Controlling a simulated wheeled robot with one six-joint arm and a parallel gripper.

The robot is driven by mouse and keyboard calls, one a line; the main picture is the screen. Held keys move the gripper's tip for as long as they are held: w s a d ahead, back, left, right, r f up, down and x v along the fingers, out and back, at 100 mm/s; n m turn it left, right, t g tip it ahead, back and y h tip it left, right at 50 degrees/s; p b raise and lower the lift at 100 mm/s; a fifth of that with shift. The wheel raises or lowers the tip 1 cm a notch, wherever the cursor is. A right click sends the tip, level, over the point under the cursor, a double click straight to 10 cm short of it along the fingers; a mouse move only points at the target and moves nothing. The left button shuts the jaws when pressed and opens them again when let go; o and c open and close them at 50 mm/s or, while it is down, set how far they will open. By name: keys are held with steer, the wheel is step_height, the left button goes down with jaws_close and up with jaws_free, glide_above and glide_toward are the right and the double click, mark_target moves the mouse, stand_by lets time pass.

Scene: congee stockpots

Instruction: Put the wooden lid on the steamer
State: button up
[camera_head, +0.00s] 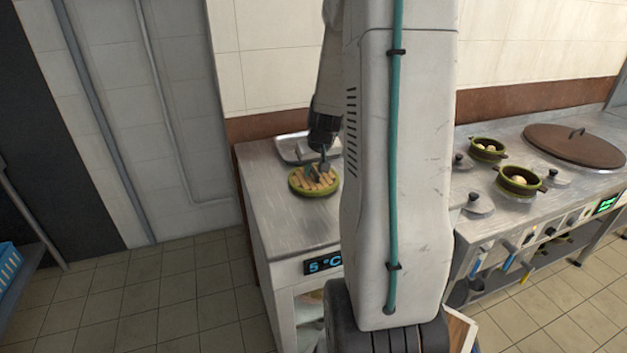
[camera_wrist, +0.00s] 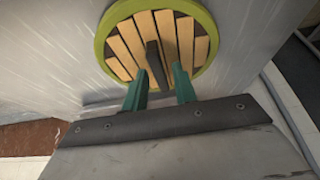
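The wooden lid (camera_head: 301,188) is a round disc of pale slats with a green rim and a dark bar handle. It lies flat on the steel counter left of my arm, and it fills the top middle of the wrist view (camera_wrist: 122,47). My gripper (camera_head: 318,170) is just above the lid. Its two teal fingers (camera_wrist: 160,75) are apart, one on each side of the near end of the handle. I cannot tell whether they touch it. I cannot make out a steamer for certain; my arm hides the middle of the head view.
A metal tray (camera_head: 291,148) sits behind the lid near the wall. On the steel stove to the right stand two green pots with pale food (camera_head: 487,147) (camera_head: 521,180), small dark-knobbed lids (camera_head: 479,207) and a large brown lid (camera_head: 575,148). The counter's front left is clear.

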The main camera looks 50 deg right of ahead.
jaws_close()
